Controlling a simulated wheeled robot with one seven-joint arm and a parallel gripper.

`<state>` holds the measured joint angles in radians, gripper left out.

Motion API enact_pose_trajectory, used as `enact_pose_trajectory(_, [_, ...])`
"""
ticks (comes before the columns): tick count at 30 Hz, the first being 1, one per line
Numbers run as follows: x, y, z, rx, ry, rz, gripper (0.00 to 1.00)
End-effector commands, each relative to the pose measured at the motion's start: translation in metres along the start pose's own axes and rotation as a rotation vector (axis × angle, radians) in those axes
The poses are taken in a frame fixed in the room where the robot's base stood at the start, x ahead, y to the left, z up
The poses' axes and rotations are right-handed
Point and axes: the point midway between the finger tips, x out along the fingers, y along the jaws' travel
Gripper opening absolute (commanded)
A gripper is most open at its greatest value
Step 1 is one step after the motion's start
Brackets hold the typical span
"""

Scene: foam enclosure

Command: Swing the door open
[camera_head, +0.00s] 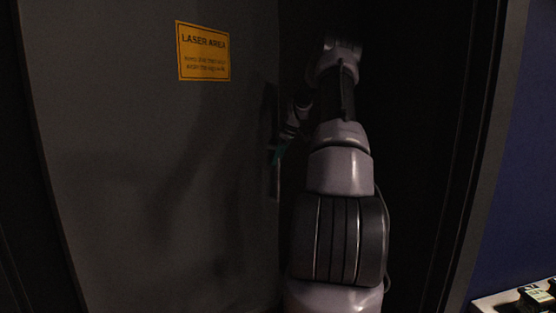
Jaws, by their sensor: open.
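A dark grey door (130,160) fills the left half of the head view. It stands ajar, with its right edge apart from the right frame post and a dark gap beside it. My arm reaches forward into the gap. The dark handle area is in shadow, so I cannot tell if the fingers touch the door.
A yellow "LASER AREA" sign (203,52) is on the upper part of the door. The dark door frame (482,160) stands right of my arm. Beyond it are a blue wall (525,170) and a pale surface with small dark items (535,297) at lower right.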

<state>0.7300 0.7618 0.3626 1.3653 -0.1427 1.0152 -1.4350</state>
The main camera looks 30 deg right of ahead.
Motion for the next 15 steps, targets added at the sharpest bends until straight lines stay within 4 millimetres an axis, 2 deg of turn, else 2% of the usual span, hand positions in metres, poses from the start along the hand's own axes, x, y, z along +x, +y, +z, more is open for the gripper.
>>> enact_pose_trajectory(4, [-0.004, 0.001, -0.001, 0.000, 0.001, 0.002, 0.57])
enact_pose_trajectory(7, [-0.015, 0.001, -0.001, -0.001, 0.002, 0.005, 0.57])
enact_pose_trajectory(15, [-0.069, 0.001, -0.001, 0.000, 0.001, 0.004, 0.57])
